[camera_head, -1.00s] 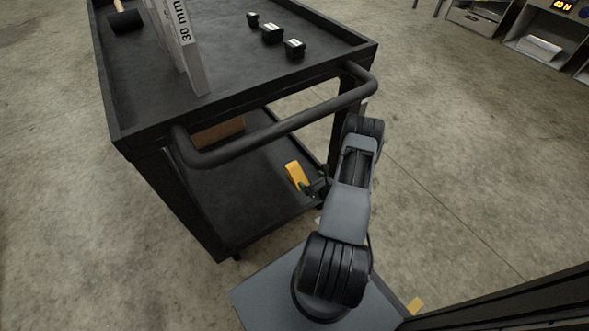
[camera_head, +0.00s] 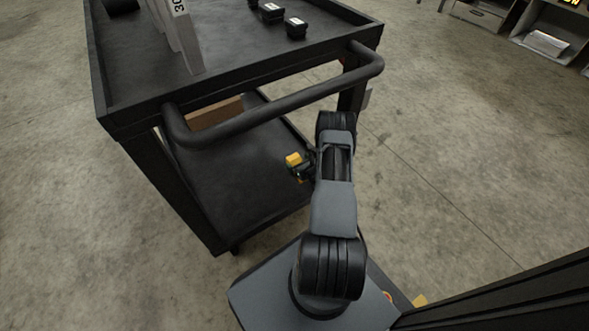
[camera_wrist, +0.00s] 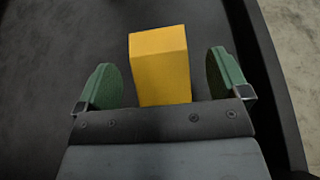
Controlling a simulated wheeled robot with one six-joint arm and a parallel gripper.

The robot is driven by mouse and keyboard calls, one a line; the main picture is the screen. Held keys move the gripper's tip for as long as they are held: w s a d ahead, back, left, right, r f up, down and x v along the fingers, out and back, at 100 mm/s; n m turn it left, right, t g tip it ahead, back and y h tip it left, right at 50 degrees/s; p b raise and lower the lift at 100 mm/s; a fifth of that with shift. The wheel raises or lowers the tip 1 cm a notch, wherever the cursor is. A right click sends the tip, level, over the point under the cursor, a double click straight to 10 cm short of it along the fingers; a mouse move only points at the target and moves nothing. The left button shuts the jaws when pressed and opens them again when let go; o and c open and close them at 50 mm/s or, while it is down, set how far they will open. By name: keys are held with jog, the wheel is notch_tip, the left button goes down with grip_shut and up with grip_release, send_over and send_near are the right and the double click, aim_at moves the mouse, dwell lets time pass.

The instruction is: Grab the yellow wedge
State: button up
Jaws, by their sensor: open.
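The yellow wedge (camera_wrist: 161,68) lies on the cart's black lower shelf (camera_head: 235,195). In the wrist view it sits between the two green finger pads of my gripper (camera_wrist: 160,80), with a gap on each side. Its near end is hidden behind the gripper's front edge. In the head view only a small part of the yellow wedge (camera_head: 293,160) shows, beside my gripper (camera_head: 301,170), which is open and partly hidden by my arm.
The cart's push handle (camera_head: 280,112) and top tray (camera_head: 220,78) are above the lower shelf. A brown box (camera_head: 214,112) lies deeper on the shelf. The shelf's raised edge (camera_wrist: 268,80) runs to the right of the gripper. Small black blocks (camera_head: 296,27) stand on top.

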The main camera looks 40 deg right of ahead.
aim_at(296, 161)
jog(key=b+x, duration=0.1)
jog(key=x, duration=0.2)
jog(key=shift+a, duration=0.1)
jog(key=shift+r, duration=0.1)
jog(key=c, duration=1.1)
